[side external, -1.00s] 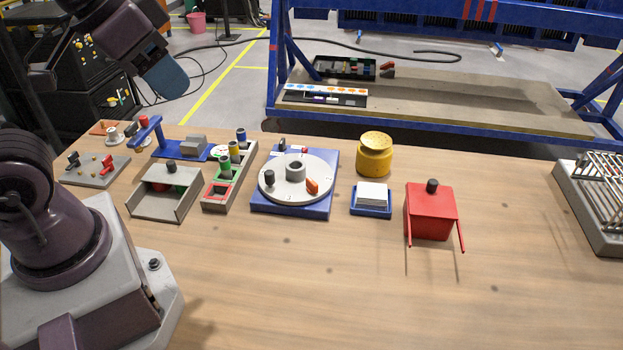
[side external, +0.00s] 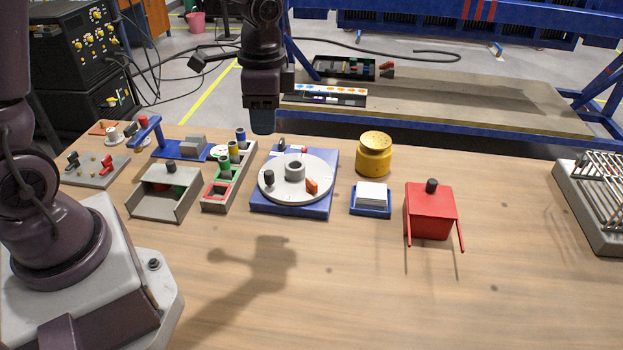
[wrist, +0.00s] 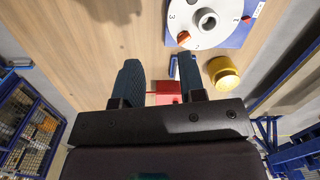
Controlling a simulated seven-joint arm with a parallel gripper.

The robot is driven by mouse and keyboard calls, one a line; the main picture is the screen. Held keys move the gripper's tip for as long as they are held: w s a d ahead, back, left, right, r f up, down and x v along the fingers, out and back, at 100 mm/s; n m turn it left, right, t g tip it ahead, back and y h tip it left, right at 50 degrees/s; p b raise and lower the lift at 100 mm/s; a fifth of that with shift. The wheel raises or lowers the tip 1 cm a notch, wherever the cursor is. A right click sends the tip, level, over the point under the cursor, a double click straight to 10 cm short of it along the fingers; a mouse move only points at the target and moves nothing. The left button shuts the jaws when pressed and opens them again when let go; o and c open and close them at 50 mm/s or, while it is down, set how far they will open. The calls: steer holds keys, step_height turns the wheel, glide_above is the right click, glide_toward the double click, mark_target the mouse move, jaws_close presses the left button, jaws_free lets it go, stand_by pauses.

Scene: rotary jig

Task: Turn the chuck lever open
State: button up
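The rotary jig has a blue base (side external: 262,207) and a round white disc (side external: 290,200) with a grey hollow chuck (side external: 295,171) at its centre. An orange lever (side external: 311,186) stands on the disc's front right, and a black knob (side external: 269,178) on its left. In the wrist view the disc (wrist: 188,12) is at the top, with the orange lever (wrist: 183,37) near its lower edge. My gripper (side external: 263,125) hangs in the air, pointing down, apart from the jig. In the wrist view its two fingers (wrist: 159,66) are spread with nothing held between them.
A slotted block row (side external: 222,192) and a grey open box (side external: 160,203) stand left. The front table is clear.

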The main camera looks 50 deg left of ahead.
mark_target(311, 181)
steer(key=w+f+m, duration=0.6)
steer(key=w+m, duration=0.3)
steer(key=m, duration=0.2)
steer(key=shift+h, duration=0.4)
step_height(311, 181, down, 12)
steer(key=shift+w+d+f, duration=0.15)
steer(key=shift+f, duration=0.05)
jaws_close()
